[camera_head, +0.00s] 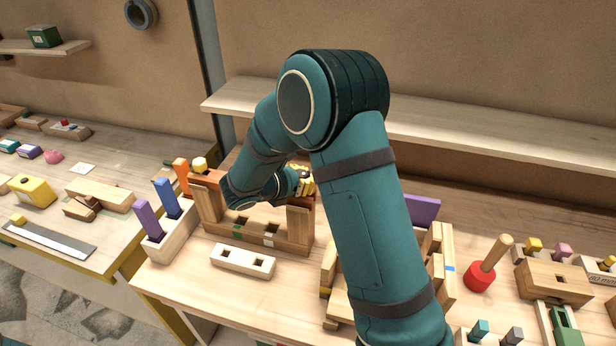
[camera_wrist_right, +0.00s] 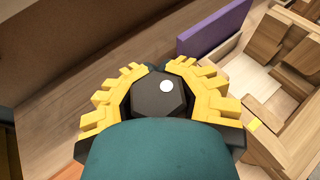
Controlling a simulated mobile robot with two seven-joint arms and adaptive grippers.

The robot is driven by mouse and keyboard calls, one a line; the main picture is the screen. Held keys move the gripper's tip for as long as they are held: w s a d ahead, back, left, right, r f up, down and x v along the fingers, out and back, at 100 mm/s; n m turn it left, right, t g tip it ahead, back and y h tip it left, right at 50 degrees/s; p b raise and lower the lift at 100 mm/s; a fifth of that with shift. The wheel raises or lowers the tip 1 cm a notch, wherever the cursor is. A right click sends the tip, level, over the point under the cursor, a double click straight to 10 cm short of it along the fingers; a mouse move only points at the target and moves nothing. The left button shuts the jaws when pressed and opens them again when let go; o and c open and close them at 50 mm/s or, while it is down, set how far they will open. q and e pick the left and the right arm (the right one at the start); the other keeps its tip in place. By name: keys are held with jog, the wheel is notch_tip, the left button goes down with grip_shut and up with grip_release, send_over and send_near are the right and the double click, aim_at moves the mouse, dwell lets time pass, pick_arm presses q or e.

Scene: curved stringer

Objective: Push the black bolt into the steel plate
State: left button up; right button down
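A black hexagonal bolt head (camera_wrist_right: 158,97) with a white dot shows in the right wrist view, between the yellow fingers of my right gripper (camera_wrist_right: 160,72). The fingers close around it from both sides, and dark pads meet its edges. In the head view my right gripper (camera_head: 304,182) is partly hidden behind my arm, above the right post of a wooden frame (camera_head: 262,232). The bolt's shank is hidden. I cannot make out the steel plate for certain; the spot below the gripper is covered by the arm. My left gripper is not in view.
A white block with purple and blue pegs (camera_head: 168,238) stands left of the frame. A white slotted block (camera_head: 242,262) lies in front. A red mallet (camera_head: 480,276) and wooden blocks stand to the right. A long shelf (camera_head: 430,122) runs behind. A purple panel (camera_wrist_right: 212,28) stands near the gripper.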

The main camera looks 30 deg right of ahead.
jog(key=shift+f+b, duration=0.45)
jog(key=shift+f, duration=0.35)
jog(key=c, duration=0.9)
grip_release()
jog(key=v, duration=1.2)
jog(key=shift+f, duration=0.1)
